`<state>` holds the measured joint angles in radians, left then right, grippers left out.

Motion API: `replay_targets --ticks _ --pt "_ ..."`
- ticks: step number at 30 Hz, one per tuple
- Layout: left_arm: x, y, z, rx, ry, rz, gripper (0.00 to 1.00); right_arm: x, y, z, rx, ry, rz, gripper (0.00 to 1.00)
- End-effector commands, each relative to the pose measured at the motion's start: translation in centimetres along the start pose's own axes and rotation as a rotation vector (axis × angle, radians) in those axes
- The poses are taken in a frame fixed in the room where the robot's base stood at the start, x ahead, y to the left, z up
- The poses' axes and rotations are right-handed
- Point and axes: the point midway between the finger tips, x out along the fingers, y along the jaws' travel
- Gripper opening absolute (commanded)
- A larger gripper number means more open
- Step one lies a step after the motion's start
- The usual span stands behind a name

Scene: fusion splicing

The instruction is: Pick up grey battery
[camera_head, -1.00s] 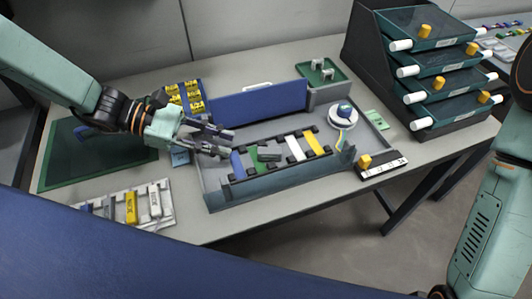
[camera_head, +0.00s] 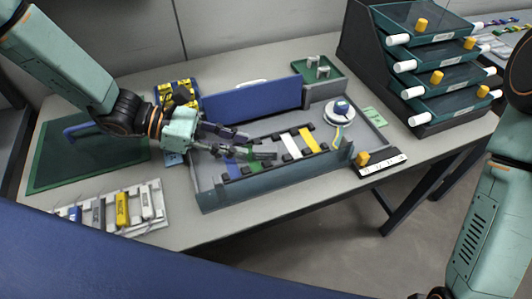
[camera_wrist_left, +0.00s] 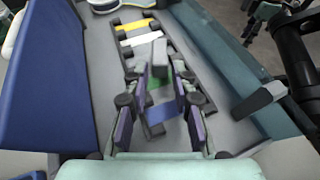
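The grey battery (camera_head: 264,154) is a small grey block in the work tray, beside a green strip (camera_head: 244,154) on a dark rack. In the left wrist view the grey battery (camera_wrist_left: 158,55) shows straight ahead, between and beyond the fingertips. My left gripper (camera_head: 243,143) reaches in from the left, low over the tray, with its tips close to the battery. Its fingers (camera_wrist_left: 160,78) stand apart on either side in the wrist view. I cannot tell whether they touch the battery. My right gripper is out of view.
White (camera_head: 291,145) and yellow (camera_head: 310,140) strips lie farther right on the rack. A blue panel (camera_head: 253,101) rises behind it. The tray's front wall (camera_head: 280,180) is low. A holder with coloured batteries (camera_head: 152,225) lies front left. A drawer stack (camera_head: 440,60) stands right.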

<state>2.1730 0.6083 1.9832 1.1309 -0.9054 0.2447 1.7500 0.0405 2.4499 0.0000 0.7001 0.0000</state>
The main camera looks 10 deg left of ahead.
Motion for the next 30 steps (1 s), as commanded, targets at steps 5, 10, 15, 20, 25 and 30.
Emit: replay_targets --ticks 5,10,15,20,25,30 --pt "2.3 -0.1 -0.4 0.0 0.003 -0.006 0.25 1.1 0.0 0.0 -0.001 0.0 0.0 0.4" --pt "3.5 -0.1 -0.3 0.001 0.002 -0.003 0.25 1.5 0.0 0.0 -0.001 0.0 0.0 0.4" --pt "3.7 0.0 -0.2 -0.001 0.0 -0.001 0.25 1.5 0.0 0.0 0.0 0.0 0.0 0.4" --pt "3.7 0.0 -0.2 -0.001 0.0 -0.001 0.24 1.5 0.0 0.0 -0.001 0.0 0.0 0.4" --pt "3.7 0.0 -0.2 0.0 0.0 -0.001 0.09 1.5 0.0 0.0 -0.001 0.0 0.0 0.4" --pt "3.7 0.0 -0.2 0.0 0.001 -0.001 0.0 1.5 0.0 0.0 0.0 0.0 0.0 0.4"
